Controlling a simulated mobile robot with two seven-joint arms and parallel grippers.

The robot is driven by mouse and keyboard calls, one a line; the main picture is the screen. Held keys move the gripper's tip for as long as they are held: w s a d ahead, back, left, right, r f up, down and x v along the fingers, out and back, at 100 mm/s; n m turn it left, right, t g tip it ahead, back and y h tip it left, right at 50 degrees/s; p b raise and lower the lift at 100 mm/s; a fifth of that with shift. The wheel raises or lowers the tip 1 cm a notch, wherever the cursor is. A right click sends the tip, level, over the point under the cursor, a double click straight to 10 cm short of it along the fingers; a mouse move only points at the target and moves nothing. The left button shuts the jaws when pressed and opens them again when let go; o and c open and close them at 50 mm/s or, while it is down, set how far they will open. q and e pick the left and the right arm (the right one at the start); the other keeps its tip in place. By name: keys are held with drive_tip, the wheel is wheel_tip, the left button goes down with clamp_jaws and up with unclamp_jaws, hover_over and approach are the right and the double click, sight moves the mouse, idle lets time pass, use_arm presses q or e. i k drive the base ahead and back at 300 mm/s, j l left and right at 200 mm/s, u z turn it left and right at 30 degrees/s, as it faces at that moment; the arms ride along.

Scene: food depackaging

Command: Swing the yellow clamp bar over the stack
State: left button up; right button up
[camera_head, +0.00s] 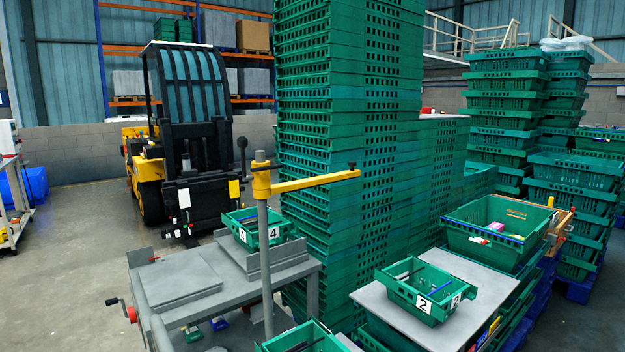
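The yellow clamp bar (318,181) sits level near the top of an upright grey post (265,270) and points right. Its free end carries a small dark screw. In the picture the bar crosses in front of the tall stack of green crates (345,100); I cannot tell its exact distance from them. A black-knobbed lever (242,160) stands by the post's yellow collar. Flat grey sheets (180,280) lie on the grey bench (290,272) left of the post, with the bar pointing away from them. Neither of my grippers shows in the view.
A green crate marked 4 (258,230) sits on the bench. A crate marked 2 (427,291) stands on a grey top at right. A yellow forklift (150,170) is behind. The left floor is mostly clear.

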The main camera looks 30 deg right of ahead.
sight(294, 186)
drive_tip(key=l, duration=0.75)
drive_tip(key=i+l, duration=0.15)
drive_tip(key=l, duration=1.3)
drive_tip(key=i+l+z, duration=0.1)
drive_tip(key=l, duration=0.65)
drive_tip(key=i+l, duration=0.1)
drive_tip(key=l, duration=0.65)
drive_tip(key=i+j, duration=0.15)
drive_tip(key=j, duration=0.15)
drive_tip(key=i+j, duration=0.1)
drive_tip(key=j, duration=0.25)
